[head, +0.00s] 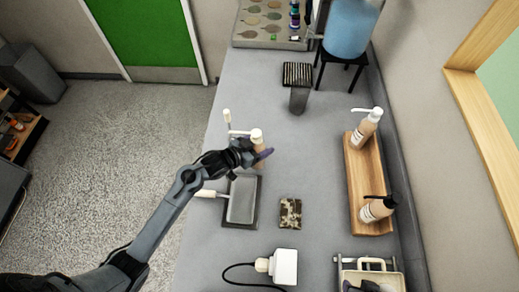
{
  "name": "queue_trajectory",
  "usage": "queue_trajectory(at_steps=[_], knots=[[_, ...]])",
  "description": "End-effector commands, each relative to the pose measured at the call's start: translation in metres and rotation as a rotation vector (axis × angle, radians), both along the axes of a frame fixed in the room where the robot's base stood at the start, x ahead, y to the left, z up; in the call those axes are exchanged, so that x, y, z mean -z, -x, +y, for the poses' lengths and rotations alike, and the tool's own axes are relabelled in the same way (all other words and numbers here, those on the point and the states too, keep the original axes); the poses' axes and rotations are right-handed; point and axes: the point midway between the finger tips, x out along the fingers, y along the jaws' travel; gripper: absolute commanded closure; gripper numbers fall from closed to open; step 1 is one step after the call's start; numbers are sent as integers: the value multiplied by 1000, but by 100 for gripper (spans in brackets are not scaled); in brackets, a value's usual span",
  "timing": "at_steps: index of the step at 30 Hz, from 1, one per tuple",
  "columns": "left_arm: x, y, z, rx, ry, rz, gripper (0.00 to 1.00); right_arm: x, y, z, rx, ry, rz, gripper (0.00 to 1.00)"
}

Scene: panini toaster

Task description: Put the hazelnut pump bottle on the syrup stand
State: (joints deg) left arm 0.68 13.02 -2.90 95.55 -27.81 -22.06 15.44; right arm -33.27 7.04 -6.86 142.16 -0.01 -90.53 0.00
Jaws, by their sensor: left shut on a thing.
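My left gripper (256,153) is shut on a tan pump bottle with a white pump head (257,136), above or at the counter's left part. The gripper covers much of the bottle. Its label cannot be read, but it fits the hazelnut bottle. The syrup stand (356,196) is a long wooden board along the right wall. A white-pump bottle (362,134) stands at its far end. A black-pump bottle (374,211) stands at its near end. The middle of the stand is bare. My right gripper cannot be made out.
Directly by the gripper lies a dark panini press (241,204) with a white handle. A camouflage-patterned block (290,213), a white corded device (284,266) and a basket (372,279) lie nearer. A dark ribbed-top container (298,88) stands farther back. Counter between gripper and stand is clear.

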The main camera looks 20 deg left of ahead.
Motion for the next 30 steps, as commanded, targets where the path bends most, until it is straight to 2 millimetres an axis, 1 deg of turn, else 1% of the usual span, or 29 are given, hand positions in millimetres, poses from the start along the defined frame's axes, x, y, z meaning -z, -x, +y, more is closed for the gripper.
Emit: queue_trajectory(at_steps=[2, 4, 10, 14, 28, 29, 30], knots=[[-1, -1, 2, 0, 1, -4, 86, 0, 0, 1, 1, -2, 0, 57], [3, -1, 2, 0, 2, -4, 86, -1, 0, 1, 3, -4, 1, 57], [27, -1, 2, 0, 2, -2, 86, -3, 0, 2, 5, -8, 1, 57], [37, -1, 2, -1, 1, -4, 86, -3, 0, 2, 5, -8, 1, 57], [43, -1, 2, 0, 0, -5, 86, 0, 0, 0, -2, 2, 2, 57], [44, 0, 2, -1, -1, -1, 26, -1, 0, 0, -2, 2, 2, 57], [44, 0, 2, -1, -1, -1, 20, -1, 0, -1, -2, 3, 2, 57]])
